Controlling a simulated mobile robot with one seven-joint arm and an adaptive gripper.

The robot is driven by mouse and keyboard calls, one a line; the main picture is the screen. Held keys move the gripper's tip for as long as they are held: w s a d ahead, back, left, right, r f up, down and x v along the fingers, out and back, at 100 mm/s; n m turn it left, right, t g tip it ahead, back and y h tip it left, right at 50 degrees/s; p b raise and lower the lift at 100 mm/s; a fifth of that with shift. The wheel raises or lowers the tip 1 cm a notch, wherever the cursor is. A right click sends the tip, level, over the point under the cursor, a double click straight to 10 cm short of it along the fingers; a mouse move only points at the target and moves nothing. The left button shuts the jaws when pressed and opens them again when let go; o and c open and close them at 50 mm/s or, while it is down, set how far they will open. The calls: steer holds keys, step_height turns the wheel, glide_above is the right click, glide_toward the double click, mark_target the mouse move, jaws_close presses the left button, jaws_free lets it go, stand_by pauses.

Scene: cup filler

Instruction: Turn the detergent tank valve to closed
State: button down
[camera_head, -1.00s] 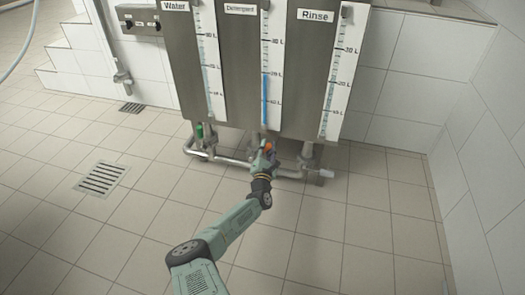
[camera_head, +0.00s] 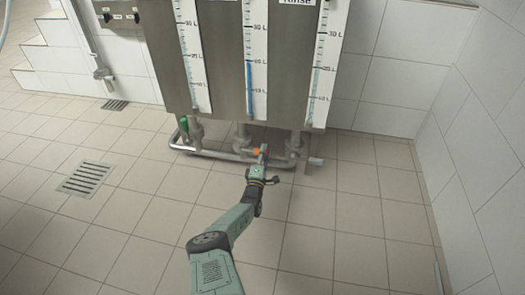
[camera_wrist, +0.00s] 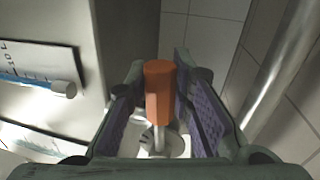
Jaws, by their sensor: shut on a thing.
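The middle tank (camera_head: 226,60) has a tall gauge (camera_head: 257,50) showing a blue column; an earlier view labels it Detergent. Its orange valve handle (camera_head: 256,154) sits at the pipes below. My gripper (camera_head: 264,158) is at this handle, at the end of the outstretched arm. In the wrist view, the orange handle (camera_wrist: 160,88) stands between the two purple-padded fingers of my gripper (camera_wrist: 161,118), which is shut on it. The handle's thin stem runs down to a round fitting. The finger contact is partly hard to see.
A green valve handle (camera_head: 183,124) is at the left tank's pipe. A horizontal pipe (camera_head: 220,154) runs under the tanks. A floor drain (camera_head: 87,179) lies at left. A tiled wall (camera_head: 480,150) stands at right. The floor in front is clear.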

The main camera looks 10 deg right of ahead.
steer(key=shift+f+m, duration=0.4)
steer(key=c, duration=1.4)
jaws_free()
steer(key=v, duration=0.7)
steer(key=shift+s, duration=0.25)
steer(key=shift+a+f, duration=0.1)
steer(key=shift+a, duration=0.05)
